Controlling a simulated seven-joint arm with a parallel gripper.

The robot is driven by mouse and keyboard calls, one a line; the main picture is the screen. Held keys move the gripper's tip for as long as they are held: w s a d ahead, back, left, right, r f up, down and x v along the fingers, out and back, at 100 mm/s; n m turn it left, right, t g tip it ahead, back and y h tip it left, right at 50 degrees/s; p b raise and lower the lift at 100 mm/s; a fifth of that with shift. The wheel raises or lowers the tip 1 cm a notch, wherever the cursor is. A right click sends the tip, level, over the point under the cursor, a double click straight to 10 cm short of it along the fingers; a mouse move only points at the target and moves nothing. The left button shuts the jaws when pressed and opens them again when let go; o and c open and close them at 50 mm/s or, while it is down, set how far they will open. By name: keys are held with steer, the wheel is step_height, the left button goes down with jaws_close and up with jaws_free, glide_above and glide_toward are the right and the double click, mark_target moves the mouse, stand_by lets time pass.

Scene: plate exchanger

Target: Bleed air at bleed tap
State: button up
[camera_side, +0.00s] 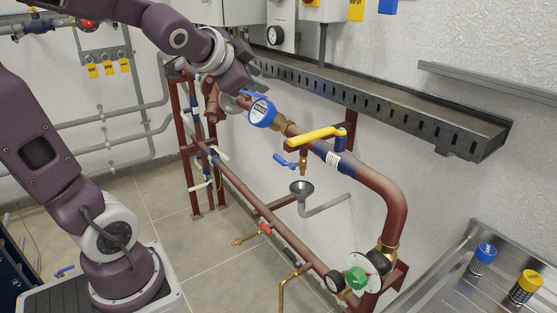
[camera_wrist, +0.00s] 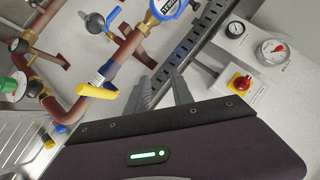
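The small brass bleed tap (camera_side: 303,165) hangs below the red pipe in the side view, its blue lever (camera_side: 285,162) pointing left. A dark funnel (camera_side: 301,188) stands under it, apart from the tap's outlet. In the wrist view, the blue lever (camera_wrist: 113,17) and the dark funnel (camera_wrist: 95,22) show at the upper left. My gripper (camera_wrist: 161,92) has its two fingers apart with nothing between them. In the side view my gripper (camera_side: 246,80) is up at the left, near the round blue-faced fitting and well away from the tap; its fingertips are hard to make out there.
A yellow lever (camera_side: 315,134) lies along the pipe above the tap. The blue-faced fitting (camera_side: 262,112) and slotted cable tray (camera_side: 380,100) are near my gripper. A control box with a red knob (camera_wrist: 241,83) is at right. A metal tray (camera_side: 455,285) holds blue and yellow-capped containers.

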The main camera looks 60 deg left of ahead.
mark_target(276, 160)
steer(key=w+a+f+m+t+h, duration=0.2)
steer(key=w+a+m+t, duration=0.1)
steer(key=a+m, duration=0.25)
steer(key=w+a+f+m+t+h, duration=0.3)
steer(key=a+m+t, duration=0.15)
steer(key=m, duration=0.25)
steer(key=shift+m+h, duration=0.3)
steer(key=shift+m, duration=0.35)
steer(key=f, duration=2.4)
steer(key=shift+w+f, duration=0.1)
steer(key=shift+w, duration=0.25)
steer(key=w, duration=0.5)
steer(key=shift+w, duration=0.55)
jaws_close()
